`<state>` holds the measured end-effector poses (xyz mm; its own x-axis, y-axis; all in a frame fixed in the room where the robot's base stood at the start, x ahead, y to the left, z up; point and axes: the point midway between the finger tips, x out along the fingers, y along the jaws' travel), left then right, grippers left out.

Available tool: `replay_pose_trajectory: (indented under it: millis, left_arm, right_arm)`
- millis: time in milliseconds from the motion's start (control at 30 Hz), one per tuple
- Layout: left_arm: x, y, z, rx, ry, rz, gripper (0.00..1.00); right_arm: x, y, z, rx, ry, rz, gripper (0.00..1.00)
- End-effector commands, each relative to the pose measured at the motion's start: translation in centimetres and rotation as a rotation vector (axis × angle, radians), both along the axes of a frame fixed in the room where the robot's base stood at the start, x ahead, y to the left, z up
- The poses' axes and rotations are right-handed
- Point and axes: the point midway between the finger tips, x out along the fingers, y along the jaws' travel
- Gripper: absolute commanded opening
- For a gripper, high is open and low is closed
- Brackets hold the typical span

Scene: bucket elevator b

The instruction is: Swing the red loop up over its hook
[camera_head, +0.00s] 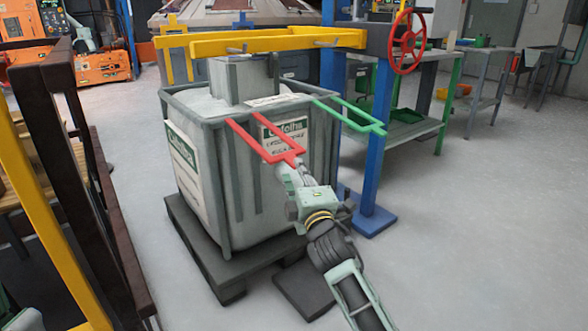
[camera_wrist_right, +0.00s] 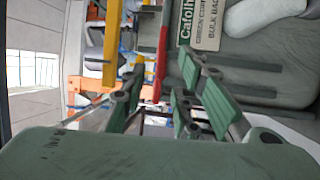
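The red loop (camera_head: 262,141) sticks out from the front top edge of the grey bulk bag (camera_head: 235,185), sloping down to its crossbar end. My right gripper (camera_head: 287,170) is at that end. In the right wrist view the red loop (camera_wrist_right: 162,50) reaches between the spread green fingers of my right gripper (camera_wrist_right: 158,108), with gaps visible beside it, so the gripper looks open. Metal hooks (camera_head: 326,43) and (camera_head: 237,49) sit on the yellow beams above the bag. I cannot tell which hook belongs to the red loop. My left gripper is not in view.
A green loop (camera_head: 350,115) sticks out on the bag's right, near a blue post (camera_head: 378,140) with a red handwheel (camera_head: 407,42). Yellow loops (camera_head: 172,42) stand up at the back left. The bag rests on a dark pallet (camera_head: 200,250). Floor at right is clear.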

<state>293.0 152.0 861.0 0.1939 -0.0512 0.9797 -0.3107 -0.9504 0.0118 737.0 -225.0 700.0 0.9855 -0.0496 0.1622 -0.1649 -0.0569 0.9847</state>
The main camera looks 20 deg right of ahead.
Motion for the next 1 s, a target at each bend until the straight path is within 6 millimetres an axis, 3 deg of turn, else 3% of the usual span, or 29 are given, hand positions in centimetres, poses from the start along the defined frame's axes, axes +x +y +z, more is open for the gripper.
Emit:
replay_pose_trajectory:
  millis: [300, 733, 1000]
  left_arm:
    - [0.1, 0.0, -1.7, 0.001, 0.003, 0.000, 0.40]
    - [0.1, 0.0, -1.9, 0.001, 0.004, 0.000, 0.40]
    - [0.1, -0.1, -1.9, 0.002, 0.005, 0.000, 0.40]
  right_arm:
    - [4.3, -0.1, 0.5, 0.003, 0.000, 0.001, 0.28]
    - [5.3, -0.2, 0.8, 0.002, 0.002, 0.001, 0.28]
    - [5.2, -0.2, 0.7, 0.002, 0.002, 0.001, 0.05]
